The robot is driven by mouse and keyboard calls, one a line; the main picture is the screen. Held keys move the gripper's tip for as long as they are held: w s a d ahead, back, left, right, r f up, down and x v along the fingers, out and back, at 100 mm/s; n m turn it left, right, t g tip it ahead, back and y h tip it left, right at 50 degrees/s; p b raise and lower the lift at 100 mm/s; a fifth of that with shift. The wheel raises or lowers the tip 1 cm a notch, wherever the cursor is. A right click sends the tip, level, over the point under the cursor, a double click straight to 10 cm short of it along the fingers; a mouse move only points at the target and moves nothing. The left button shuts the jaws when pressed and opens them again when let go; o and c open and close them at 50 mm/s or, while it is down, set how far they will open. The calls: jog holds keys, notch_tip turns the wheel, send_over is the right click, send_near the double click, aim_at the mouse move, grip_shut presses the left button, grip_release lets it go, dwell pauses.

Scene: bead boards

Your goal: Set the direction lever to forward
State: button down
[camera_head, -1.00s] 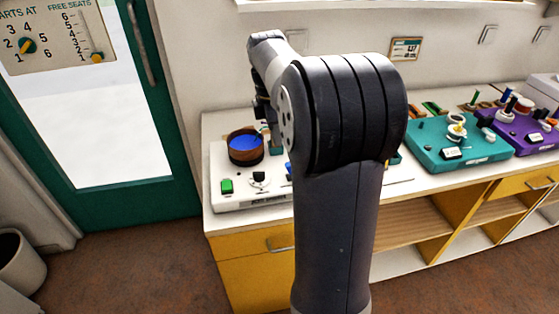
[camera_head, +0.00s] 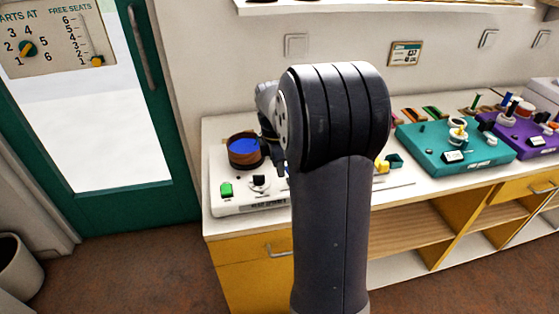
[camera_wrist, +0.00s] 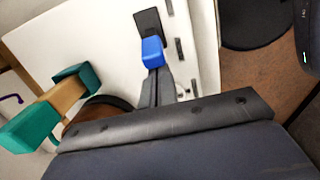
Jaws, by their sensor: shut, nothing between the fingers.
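In the wrist view a blue block-shaped handle (camera_wrist: 152,52) stands at a dark slot plate (camera_wrist: 148,22) on a white board (camera_wrist: 95,35); it looks like the direction lever. Small dark labels (camera_wrist: 179,50) lie beside it, too small to read. My gripper (camera_wrist: 154,78) is shut and empty, its fingertips right at the handle; I cannot tell whether they touch. In the head view the white board (camera_head: 232,206) sits at the left end of the counter. My arm hides the handle there.
A round brown bowl-like part with a blue inside (camera_head: 244,148), a black knob (camera_head: 259,181) and a green button (camera_head: 226,190) are on the white board. A teal board (camera_head: 430,158) and a purple board (camera_head: 527,147) stand to the right. A wood piece with teal ends (camera_wrist: 60,98) is near my gripper.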

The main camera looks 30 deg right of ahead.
dwell(0.4)
jog(key=shift+s+d+r+y+p, duration=0.15)
jog(key=shift+d+r+y+p, duration=0.45)
jog(key=shift+y+p, duration=0.4)
jog(key=shift+s+d+t+y+p, duration=0.15)
jog(key=shift+d+t+y+p, duration=0.15)
jog(key=shift+d+t+y, duration=0.4)
jog(key=y, duration=0.1)
jog(key=d+y, duration=0.1)
jog(key=shift+s+d+y, duration=0.1)
jog(key=shift+s+y, duration=0.1)
jog(key=shift+y, duration=0.2)
jog(key=shift+r, duration=0.3)
jog(key=shift+r, duration=0.65)
